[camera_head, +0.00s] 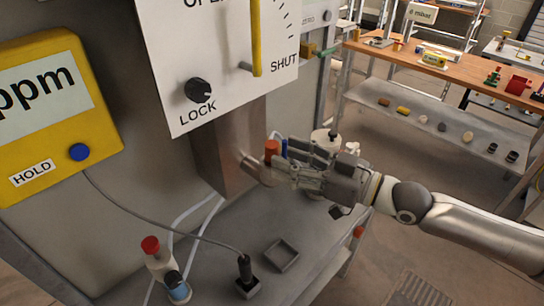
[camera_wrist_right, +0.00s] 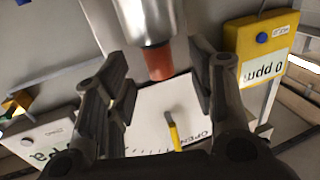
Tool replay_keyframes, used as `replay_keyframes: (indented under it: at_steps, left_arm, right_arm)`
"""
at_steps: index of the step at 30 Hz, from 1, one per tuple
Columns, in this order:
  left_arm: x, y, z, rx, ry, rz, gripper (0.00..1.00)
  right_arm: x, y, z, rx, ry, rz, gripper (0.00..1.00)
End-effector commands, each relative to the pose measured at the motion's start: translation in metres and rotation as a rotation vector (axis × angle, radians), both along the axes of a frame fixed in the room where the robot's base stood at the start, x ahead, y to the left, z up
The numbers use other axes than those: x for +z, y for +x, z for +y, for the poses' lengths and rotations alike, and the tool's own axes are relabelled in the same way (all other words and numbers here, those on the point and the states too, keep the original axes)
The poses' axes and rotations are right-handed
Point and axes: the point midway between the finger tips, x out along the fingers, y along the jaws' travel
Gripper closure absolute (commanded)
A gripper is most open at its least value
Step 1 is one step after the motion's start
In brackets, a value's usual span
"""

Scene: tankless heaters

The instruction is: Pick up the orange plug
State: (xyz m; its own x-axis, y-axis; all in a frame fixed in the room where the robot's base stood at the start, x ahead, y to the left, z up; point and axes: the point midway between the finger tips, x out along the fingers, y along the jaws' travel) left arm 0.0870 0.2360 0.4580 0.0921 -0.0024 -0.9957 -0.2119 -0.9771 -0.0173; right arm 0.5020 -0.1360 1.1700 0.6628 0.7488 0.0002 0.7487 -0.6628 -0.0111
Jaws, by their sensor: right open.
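The orange plug (camera_head: 271,147) sits at the end of a short silver pipe (camera_head: 258,170) beside the grey metal column, under the white panel. In the right wrist view the orange plug (camera_wrist_right: 158,63) shows at the silver pipe's end (camera_wrist_right: 146,22), between my two fingers in the picture. My right gripper (camera_head: 280,163) is open around or just short of the plug; whether a finger touches it I cannot tell. It also shows open in the wrist view (camera_wrist_right: 164,90). My left gripper is not in view.
The white panel (camera_head: 220,55) with a yellow lever and black knob (camera_head: 198,90) hangs close above. A yellow ppm box (camera_head: 55,115) is at left. The grey shelf below holds a red-capped fitting (camera_head: 150,245), a black plug (camera_head: 245,270) and a small tray (camera_head: 281,262).

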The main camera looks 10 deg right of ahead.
Motion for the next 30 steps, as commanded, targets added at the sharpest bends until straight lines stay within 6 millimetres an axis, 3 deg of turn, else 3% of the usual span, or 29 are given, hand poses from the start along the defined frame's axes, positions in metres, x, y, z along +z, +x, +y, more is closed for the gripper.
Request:
replay_keyframes:
  at_steps: [9,22,30]
  left_arm:
    - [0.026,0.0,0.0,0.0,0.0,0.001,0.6]
    - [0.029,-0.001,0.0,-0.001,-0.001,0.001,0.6]
    - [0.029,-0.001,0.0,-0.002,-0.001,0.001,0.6]
  right_arm:
    - [0.007,0.025,0.025,0.001,0.004,0.0,0.49]
    - [0.003,0.033,0.034,0.001,0.0,0.0,0.49]
    - [0.003,0.032,0.034,0.001,0.0,0.0,0.81]
